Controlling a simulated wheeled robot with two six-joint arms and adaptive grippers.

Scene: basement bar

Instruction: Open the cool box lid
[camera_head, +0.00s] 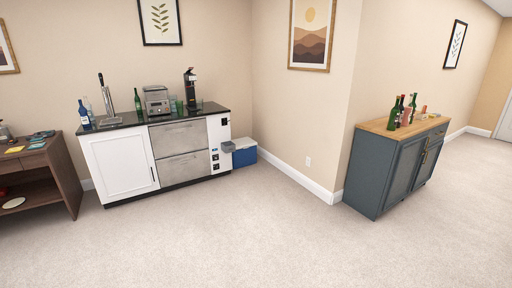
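The cool box (243,157) is blue with a white lid (244,144). It stands on the carpet near the room corner, just right of the bar cabinet. The lid looks shut, but it is small at this distance. A small grey part on the cabinet's right side overlaps the box's left edge. Neither of my grippers shows in the head view.
A white and steel bar cabinet (118,163) with bottles and a machine on top stands left of the box. A brown desk (68,172) is at far left. A dark blue cabinet (372,172) with bottles stands right. The carpet (240,235) in front is clear.

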